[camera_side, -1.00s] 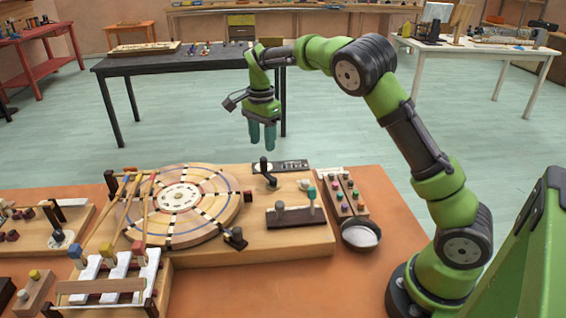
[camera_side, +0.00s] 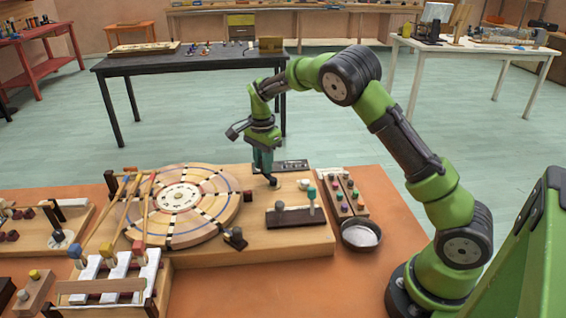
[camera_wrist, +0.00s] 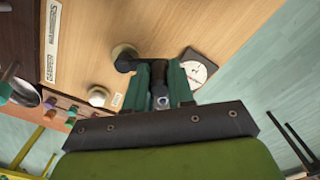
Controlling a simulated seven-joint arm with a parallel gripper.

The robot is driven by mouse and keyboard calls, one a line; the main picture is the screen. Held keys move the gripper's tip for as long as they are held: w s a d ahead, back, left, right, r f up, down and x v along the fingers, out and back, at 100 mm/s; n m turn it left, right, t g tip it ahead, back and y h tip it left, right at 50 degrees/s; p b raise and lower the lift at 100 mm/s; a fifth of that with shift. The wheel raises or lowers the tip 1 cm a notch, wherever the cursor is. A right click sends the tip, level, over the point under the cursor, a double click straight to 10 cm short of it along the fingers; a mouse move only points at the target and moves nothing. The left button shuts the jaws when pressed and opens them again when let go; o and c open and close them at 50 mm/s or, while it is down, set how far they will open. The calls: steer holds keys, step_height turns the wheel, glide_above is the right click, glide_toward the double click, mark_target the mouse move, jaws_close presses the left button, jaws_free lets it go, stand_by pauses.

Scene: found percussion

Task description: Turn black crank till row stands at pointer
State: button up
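The black crank (camera_side: 271,181) stands on the wooden board right of the round disc (camera_side: 178,197), which carries dark and pale markers in radial rows. A grey handle end (camera_wrist: 161,101) shows between the two green fingers. I cannot tell whether they press on it. The disc is outside the wrist view.
A black panel (camera_side: 291,166) with a dial (camera_wrist: 198,69) lies close behind the crank. A bowl (camera_side: 361,234) and a tray of coloured pegs (camera_side: 344,192) are farther right.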

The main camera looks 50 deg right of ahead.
jaws_close()
steer(key=n, duration=0.1)
steer(key=a+n, duration=0.1)
steer(key=n, duration=0.1)
steer(key=a+n, duration=0.1)
steer(key=n, duration=0.2)
steer(key=a+n, duration=0.1)
steer(key=n, duration=0.1)
steer(key=shift+s+a+n, duration=0.15)
steer(key=shift+s+n, duration=0.1)
steer(key=shift+n, duration=0.05)
steer(key=shift+s+a+n, duration=0.2)
steer(key=shift+a+n, duration=0.05)
steer(key=shift+n, duration=0.55)
steer(key=shift+s+a+n, duration=0.15)
steer(key=shift+a+n, duration=0.05)
steer(key=shift+n, duration=0.6)
steer(key=o, duration=0.6)
jaws_free()
